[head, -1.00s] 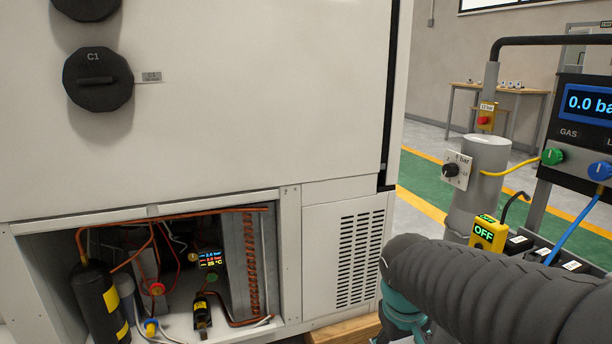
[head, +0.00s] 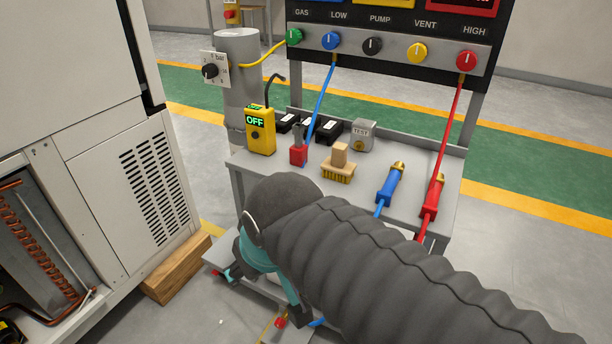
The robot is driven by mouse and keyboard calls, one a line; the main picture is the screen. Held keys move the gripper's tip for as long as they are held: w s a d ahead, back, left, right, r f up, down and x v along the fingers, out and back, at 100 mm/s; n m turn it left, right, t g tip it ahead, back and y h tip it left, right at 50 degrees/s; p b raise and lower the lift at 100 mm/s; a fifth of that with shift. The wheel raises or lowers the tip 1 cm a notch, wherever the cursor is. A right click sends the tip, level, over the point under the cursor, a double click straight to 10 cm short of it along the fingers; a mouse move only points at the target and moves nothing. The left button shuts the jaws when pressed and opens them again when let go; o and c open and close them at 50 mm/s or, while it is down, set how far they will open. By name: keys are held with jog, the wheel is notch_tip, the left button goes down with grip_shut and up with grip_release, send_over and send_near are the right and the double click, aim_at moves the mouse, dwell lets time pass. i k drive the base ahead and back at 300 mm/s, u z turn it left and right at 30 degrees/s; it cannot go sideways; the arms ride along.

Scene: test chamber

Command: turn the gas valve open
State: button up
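The gas valve (head: 294,36) is a round green knob at the left end of a row of knobs on a black panel, below the word GAS. Its pale mark looks roughly upright, and a yellow hose runs from it to the grey cylinder (head: 238,85). My arm in its grey ribbed sleeve reaches in from the lower right, well below and in front of the knob. Nothing of mine touches the knob.
Blue LOW (head: 331,40), black PUMP (head: 372,44), yellow VENT (head: 417,53) and red HIGH (head: 466,60) knobs share the panel. The grey cart top (head: 400,165) holds a yellow detector (head: 260,130), a brush (head: 339,163) and hose ends. A white cabinet (head: 110,170) stands left.

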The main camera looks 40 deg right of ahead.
aim_at(293, 36)
jog(key=z, duration=1.15)
